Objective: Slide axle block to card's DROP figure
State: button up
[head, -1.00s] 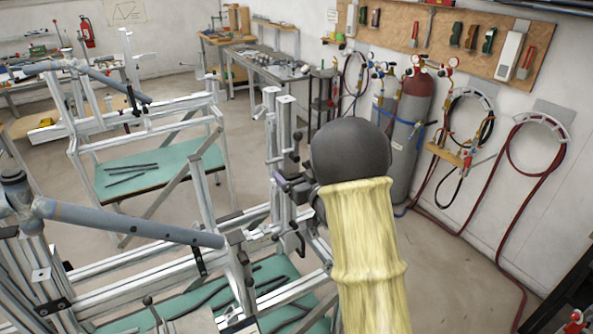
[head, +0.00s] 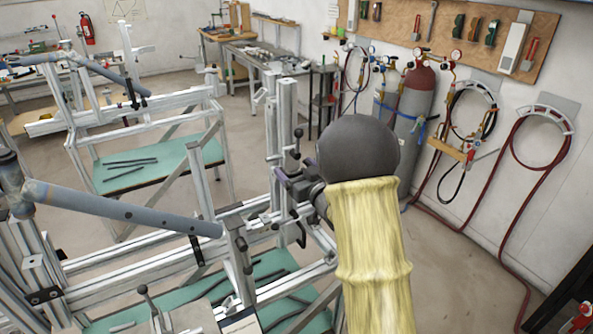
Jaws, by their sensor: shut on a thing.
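The axle block (head: 297,184), a dark block with black levers, sits on a pair of upright aluminium posts (head: 287,120) at the near frame's right end. My gripper (head: 311,192) is at the block's right side and shut on it. My dark round wrist and yellow-sleeved arm hide much of the gripper and its fingertips. A pale card (head: 241,323) shows partly at the bottom edge. Its print and DROP figure are not readable here. A grey-blue tube (head: 120,210) runs along the near frame, its right end at a clamp left of the posts.
A second frame (head: 140,115) with a green shelf (head: 160,165) stands behind at left. Gas cylinders (head: 412,115) and red hoses (head: 515,150) line the right wall. A grey workbench (head: 265,65) is at the back. Floor right of my arm is clear.

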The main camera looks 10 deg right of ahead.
jog(key=shift+d+f, duration=0.1)
jog(key=shift+f, duration=0.1)
jog(key=o, duration=1.1)
jog(key=shift+r, duration=0.1)
jog(key=b+v, duration=0.6)
jog(key=v, duration=1.1)
jog(key=shift+s, duration=0.2)
jog(key=shift+w, duration=0.1)
